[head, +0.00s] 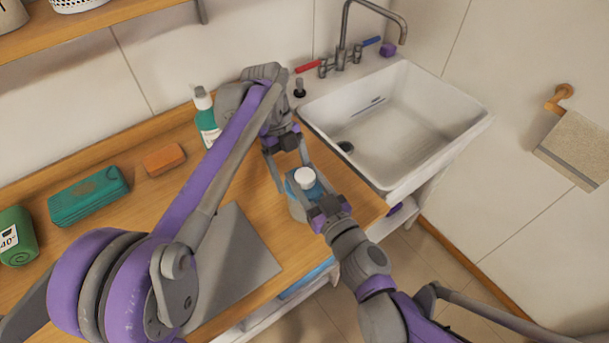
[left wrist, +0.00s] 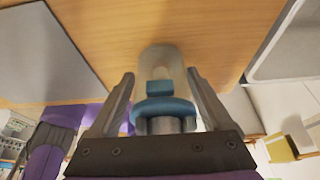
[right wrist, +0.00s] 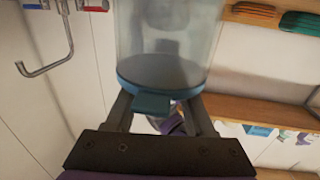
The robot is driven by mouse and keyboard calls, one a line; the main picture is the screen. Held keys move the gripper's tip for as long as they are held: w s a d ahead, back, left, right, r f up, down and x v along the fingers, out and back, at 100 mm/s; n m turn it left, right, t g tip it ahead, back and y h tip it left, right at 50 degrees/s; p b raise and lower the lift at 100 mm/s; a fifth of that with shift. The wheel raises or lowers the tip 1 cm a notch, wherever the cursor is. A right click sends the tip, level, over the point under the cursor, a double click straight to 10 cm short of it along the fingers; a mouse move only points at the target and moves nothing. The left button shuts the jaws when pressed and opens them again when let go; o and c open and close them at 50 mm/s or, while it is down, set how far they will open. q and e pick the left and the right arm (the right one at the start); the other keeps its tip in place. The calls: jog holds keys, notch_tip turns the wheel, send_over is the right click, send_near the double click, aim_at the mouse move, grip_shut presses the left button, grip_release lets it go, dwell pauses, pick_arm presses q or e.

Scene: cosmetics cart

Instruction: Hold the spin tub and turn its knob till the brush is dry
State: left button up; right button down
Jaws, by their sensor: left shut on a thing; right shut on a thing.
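The spin tub (head: 297,208) stands upright near the wooden counter's front edge. It has a clear body (left wrist: 158,58), a blue lid (left wrist: 165,108) and a pale round knob (head: 304,176) on top. My left gripper (head: 288,172) has its fingers on either side of the tub's upper part and is shut on it. My right gripper (head: 312,187) reaches in from the front right, its fingers on either side of the knob just above the lid. In the right wrist view the lid (right wrist: 160,80) hides its fingertips. The brush is not clearly seen; only a faint dark shape shows through the clear wall.
A white sink (head: 420,150) with a tap is right of the tub. A green-white bottle (head: 207,118) stands behind my left arm. An orange block (head: 164,159), a green case (head: 88,196) and a green roll (head: 16,237) lie left. A grey mat (head: 245,258) lies in front.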

aim_at(310, 186)
jog(key=shift+c, duration=1.3)
grip_release()
jog(key=shift+v, duration=3.75)
